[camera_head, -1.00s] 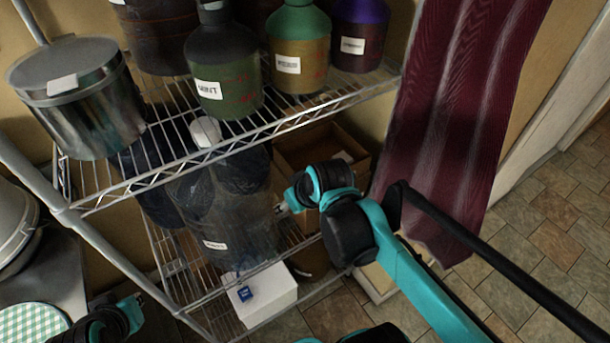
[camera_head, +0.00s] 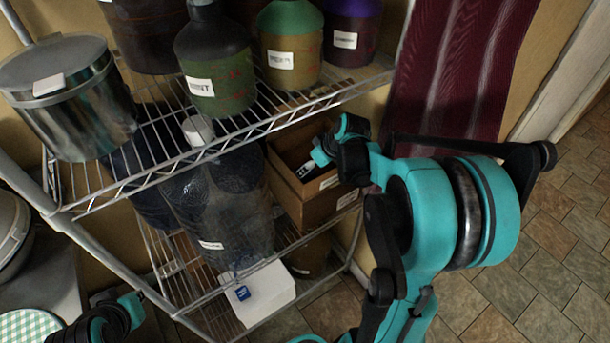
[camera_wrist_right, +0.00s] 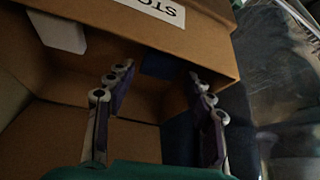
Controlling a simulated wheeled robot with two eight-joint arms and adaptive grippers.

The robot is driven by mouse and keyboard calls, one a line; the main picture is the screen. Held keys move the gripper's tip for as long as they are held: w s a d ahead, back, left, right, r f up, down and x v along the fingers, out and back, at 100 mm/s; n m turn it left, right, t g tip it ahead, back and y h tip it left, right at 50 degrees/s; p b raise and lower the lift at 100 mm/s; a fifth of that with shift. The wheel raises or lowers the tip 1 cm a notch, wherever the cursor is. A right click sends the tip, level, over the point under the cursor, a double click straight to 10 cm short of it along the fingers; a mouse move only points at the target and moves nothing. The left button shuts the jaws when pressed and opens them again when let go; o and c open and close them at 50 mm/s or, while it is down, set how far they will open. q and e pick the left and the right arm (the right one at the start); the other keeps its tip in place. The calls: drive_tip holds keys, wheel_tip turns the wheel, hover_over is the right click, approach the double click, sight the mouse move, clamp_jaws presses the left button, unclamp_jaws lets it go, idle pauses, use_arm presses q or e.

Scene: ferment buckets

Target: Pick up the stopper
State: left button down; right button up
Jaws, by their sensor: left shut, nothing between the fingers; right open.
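My right gripper (camera_wrist_right: 160,78) is open, with its two fingers spread inside a cardboard box (camera_wrist_right: 200,30) whose label shows letters like "STO". A small dark blue piece (camera_wrist_right: 157,64) shows between and beyond the fingertips, apart from them as far as I can tell. A pale piece (camera_wrist_right: 57,32) shows at the box's upper left. I cannot tell for sure which is the stopper. In the head view the right gripper (camera_head: 307,170) reaches into the open box (camera_head: 300,203) on the lower shelf. My left gripper (camera_head: 128,304) is shut and empty at the bottom left.
The wire shelf (camera_head: 240,135) holds labelled bottles (camera_head: 215,85) and a metal pot (camera_head: 75,110) above. A large clear vessel (camera_head: 220,215) stands left of the box. A white box (camera_head: 265,297) is lower down. A maroon curtain (camera_head: 445,70) hangs at right.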

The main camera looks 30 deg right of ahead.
drive_tip(key=b+x, duration=0.1)
drive_tip(key=x, duration=0.2)
drive_tip(key=shift+w+f, duration=0.1)
drive_tip(key=shift+c, duration=0.3)
drive_tip(key=c, duration=0.7)
